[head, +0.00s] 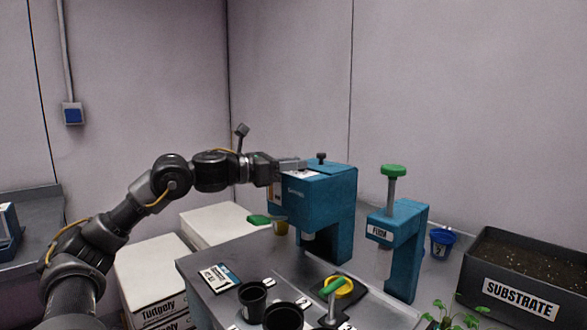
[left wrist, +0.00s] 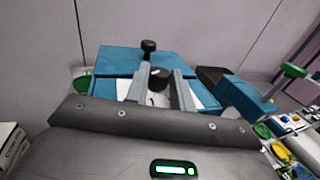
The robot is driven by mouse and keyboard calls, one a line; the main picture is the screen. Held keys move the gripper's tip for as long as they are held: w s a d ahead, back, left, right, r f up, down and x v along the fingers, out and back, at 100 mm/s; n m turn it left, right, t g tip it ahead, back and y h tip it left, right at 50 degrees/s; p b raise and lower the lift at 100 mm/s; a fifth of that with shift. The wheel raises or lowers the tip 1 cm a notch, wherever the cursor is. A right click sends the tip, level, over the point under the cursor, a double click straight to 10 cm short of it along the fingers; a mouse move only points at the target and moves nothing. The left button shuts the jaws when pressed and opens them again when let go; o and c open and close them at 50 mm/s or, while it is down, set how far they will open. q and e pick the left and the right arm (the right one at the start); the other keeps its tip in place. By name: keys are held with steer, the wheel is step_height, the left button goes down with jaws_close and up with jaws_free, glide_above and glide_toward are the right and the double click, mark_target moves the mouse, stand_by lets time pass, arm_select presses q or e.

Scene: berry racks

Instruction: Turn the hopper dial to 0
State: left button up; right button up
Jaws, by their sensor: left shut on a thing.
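The blue hopper (head: 330,205) stands on the grey bench, with a small black knob (head: 321,156) on its top. My left gripper (head: 297,164) reaches in from the left at the hopper's upper part. In the left wrist view the hopper (left wrist: 118,60) fills the middle. There the two grey fingers (left wrist: 160,88) are shut on the dark dial (left wrist: 159,75), one on each side, above a white plate. The dial's numbers and pointer cannot be read. In the head view my gripper hides the dial. My right gripper is not in view.
A blue press (head: 405,245) with a green-topped plunger stands right of the hopper. A substrate bin (head: 530,275), a blue cup (head: 441,242), black pots (head: 252,300) and a green-and-yellow lever part (head: 338,287) are on the bench. White boxes (head: 150,275) stand at left.

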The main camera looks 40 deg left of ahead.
arm_select(q)
steer(key=shift+a+m+g+h, duration=0.1)
steer(key=shift+m+g+h, duration=0.2)
steer(key=shift+m+h, duration=0.3)
steer(key=o, duration=1)
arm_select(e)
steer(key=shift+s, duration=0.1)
